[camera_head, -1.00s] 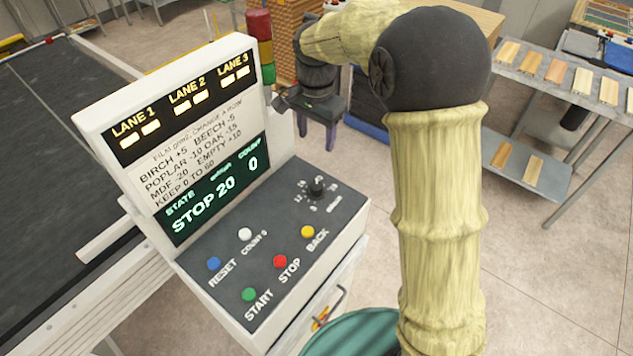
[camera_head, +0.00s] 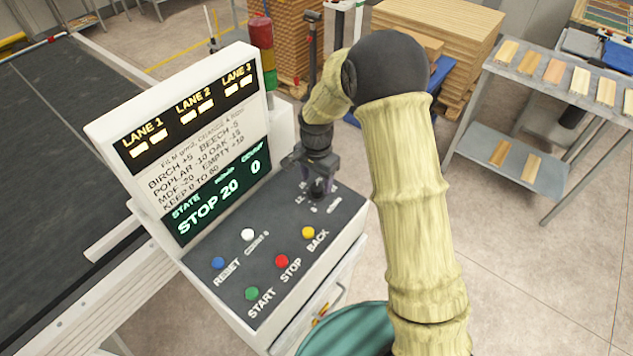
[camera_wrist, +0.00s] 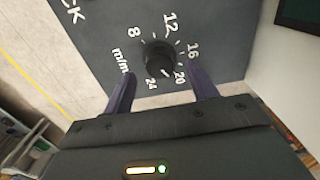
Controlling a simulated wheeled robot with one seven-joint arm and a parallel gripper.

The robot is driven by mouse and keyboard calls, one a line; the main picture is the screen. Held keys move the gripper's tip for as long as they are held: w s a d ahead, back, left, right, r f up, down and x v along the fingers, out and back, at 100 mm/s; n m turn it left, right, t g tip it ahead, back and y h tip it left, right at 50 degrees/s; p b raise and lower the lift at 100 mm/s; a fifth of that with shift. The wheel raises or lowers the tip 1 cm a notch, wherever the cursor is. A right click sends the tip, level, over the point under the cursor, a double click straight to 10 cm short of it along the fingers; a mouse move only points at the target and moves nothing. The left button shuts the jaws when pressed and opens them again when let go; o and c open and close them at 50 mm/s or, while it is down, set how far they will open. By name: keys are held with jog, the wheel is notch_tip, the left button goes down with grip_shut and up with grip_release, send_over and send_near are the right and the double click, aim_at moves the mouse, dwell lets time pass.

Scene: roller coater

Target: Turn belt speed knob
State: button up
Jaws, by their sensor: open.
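The belt speed knob (camera_wrist: 158,58) is a black round knob on the dark control panel (camera_head: 215,270), with a dial marked 8, 12, 16, 20 and 24 and m/min. In the head view the knob (camera_head: 318,187) is partly covered by my gripper (camera_head: 318,185), which is right over it. In the wrist view my gripper (camera_wrist: 160,88) is open, its two purple fingers on either side of and short of the knob's near edge. I cannot tell whether either finger touches it. The screen (camera_head: 215,200) reads STOP 20, count 0.
On the panel are blue (camera_head: 218,263), white (camera_head: 248,235), green (camera_head: 252,293), red (camera_head: 282,261) and yellow (camera_head: 308,233) buttons. The upright display (camera_head: 180,95) stands close to the left of my gripper. A dark belt (camera_head: 60,150) lies at left.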

aim_at(316, 187)
jog(key=shift+f+p, duration=0.3)
jog(key=shift+f, duration=1.3)
jog(key=shift+c, duration=0.2)
jog(key=c, duration=0.9)
jog(key=shift+c, duration=0.2)
